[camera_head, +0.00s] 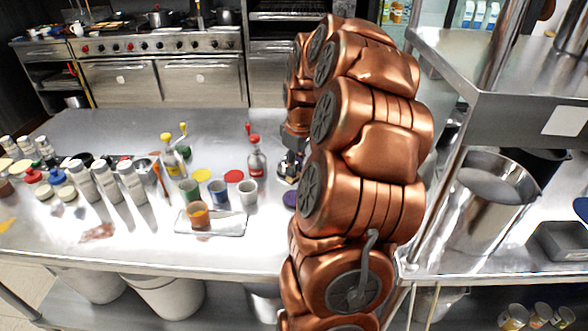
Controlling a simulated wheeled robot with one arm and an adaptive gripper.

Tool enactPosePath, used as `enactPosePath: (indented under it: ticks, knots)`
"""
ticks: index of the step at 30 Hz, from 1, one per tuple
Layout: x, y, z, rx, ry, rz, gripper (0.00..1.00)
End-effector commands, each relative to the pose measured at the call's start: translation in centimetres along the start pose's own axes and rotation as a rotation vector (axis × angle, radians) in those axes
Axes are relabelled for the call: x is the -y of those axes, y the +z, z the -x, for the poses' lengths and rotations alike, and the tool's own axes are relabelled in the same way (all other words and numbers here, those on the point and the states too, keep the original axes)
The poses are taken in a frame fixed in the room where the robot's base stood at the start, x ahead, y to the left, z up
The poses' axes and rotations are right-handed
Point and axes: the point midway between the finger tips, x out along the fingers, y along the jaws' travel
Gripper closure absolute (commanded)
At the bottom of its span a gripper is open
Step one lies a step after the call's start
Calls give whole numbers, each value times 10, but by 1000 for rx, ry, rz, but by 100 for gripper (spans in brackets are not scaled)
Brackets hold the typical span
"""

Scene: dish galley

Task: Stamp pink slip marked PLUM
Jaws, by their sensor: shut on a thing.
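My gripper (290,170) is low over the steel table, mostly hidden behind my copper-coloured arm. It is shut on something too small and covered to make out. A dark purple disc (290,199) lies on the table just below it, partly covered by my arm. A yellow disc (201,176) and a red disc (233,176) lie to the left. A flat reddish-pink patch (98,232) lies at the table's front left; whether it is a slip cannot be told. No lettering such as PLUM can be read.
A red-capped bottle (256,158) stands close left of my gripper. Several bottles and jars crowd the left side. A steel shelf (500,70) stands right of my arm.

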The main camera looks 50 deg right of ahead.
Motion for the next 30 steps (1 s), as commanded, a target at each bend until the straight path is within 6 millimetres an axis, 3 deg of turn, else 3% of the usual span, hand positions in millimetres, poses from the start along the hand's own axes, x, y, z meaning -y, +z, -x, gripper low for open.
enactPosePath:
  ticks: [8,22,30]
  knots:
    - [-1,1,-10,-2,2,0,98]
    - [0,6,-52,-1,0,0,98]
    - [-1,7,-58,-1,1,-1,98]
